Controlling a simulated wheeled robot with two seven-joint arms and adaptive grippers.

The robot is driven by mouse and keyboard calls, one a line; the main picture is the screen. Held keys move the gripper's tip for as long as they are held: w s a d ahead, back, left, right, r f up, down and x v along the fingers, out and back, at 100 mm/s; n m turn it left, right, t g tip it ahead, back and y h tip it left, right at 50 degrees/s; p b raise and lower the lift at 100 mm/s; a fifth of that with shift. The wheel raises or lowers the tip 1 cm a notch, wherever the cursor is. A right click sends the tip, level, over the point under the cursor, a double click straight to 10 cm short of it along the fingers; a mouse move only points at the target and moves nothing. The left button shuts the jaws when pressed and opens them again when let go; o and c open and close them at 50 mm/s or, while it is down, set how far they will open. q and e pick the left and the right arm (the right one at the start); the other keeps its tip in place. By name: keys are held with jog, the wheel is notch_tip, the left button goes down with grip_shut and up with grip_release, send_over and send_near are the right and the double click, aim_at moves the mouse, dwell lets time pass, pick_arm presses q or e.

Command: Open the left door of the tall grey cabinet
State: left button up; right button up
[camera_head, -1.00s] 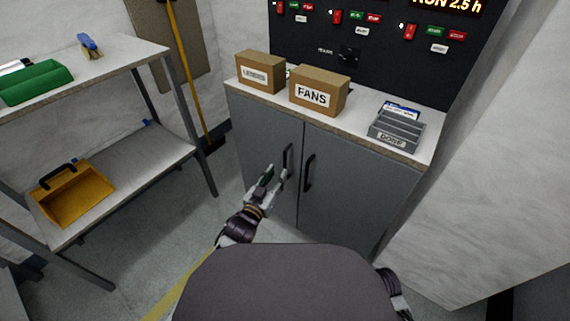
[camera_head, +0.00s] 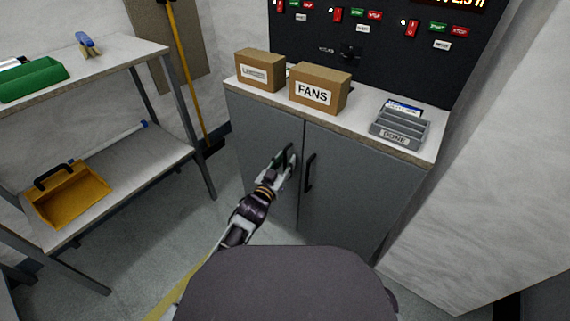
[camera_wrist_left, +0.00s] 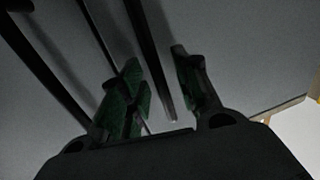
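The grey cabinet has a left door (camera_head: 258,135) and a right door (camera_head: 355,190), and both look shut. The left door's black upright handle (camera_head: 291,150) is beside the gap between the doors. My left gripper (camera_head: 284,161) is at this handle. In the left wrist view, the handle bar (camera_wrist_left: 152,55) runs between the spread green-padded fingers of my left gripper (camera_wrist_left: 160,95). Gaps show on both sides of the bar, so the gripper is open around it. The right door's handle (camera_head: 310,173) is close by on the right. My right gripper is out of view.
On the cabinet top stand a FANS box (camera_head: 319,89), another cardboard box (camera_head: 260,70) and a grey DONE tray (camera_head: 400,130). A shelf unit (camera_head: 165,165) with a yellow bin (camera_head: 65,195) stands to the left. The floor before the left door is clear.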

pick_arm(q)
jog(key=shift+w, duration=0.1)
jog(key=shift+c, duration=0.4)
grip_shut()
jog(key=shift+a, duration=0.15)
